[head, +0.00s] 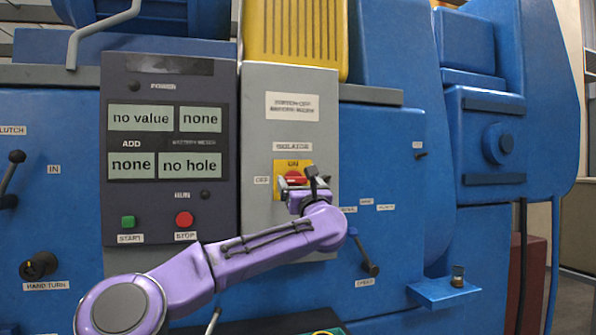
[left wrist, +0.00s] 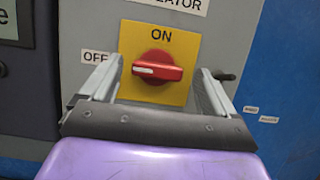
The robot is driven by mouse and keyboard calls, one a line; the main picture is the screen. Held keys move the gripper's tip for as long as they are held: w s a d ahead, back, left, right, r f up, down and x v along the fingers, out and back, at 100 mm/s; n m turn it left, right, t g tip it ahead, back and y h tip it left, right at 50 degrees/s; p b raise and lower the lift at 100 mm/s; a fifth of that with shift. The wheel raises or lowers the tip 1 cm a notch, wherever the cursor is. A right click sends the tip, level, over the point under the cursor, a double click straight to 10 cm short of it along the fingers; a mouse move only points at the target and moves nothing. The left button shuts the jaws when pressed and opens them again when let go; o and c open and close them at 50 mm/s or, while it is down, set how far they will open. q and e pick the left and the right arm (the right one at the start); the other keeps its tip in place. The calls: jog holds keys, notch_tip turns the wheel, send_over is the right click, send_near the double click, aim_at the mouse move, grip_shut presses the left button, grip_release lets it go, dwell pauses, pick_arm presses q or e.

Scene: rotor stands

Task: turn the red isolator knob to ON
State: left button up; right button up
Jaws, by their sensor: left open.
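The red isolator knob (head: 296,178) sits on a yellow plate (head: 283,166) on the grey panel. In the left wrist view the knob (left wrist: 158,68) lies level, its white mark at the left end, toward the OFF label (left wrist: 95,57). The ON label (left wrist: 161,36) is above it. My left gripper (head: 296,184) is in front of the knob and hides its lower part in the head view. In the left wrist view the open fingers (left wrist: 160,72) stand left and right of the knob, with gaps on both sides. My right gripper is not in view.
Left of the panel is a dark console (head: 170,212) with a green START button (head: 128,222) and a red STOP button (head: 184,219). A lever (head: 365,256) stands right of my left forearm. A small blue shelf (head: 442,291) juts out at the lower right.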

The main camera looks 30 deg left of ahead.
pick_arm(q)
jog(key=shift+w+a+r, duration=0.25)
jog(key=shift+w+a, duration=0.15)
jog(key=shift+w, duration=0.2)
jog(key=shift+w+a, duration=0.1)
jog(key=shift+a, duration=0.1)
jog(key=shift+s+a+r, duration=0.1)
jog(key=shift+s+a, duration=0.05)
jog(key=shift+s, duration=0.2)
jog(key=shift+w, duration=0.1)
jog(key=c, duration=1.1)
jog(key=shift+o, duration=0.2)
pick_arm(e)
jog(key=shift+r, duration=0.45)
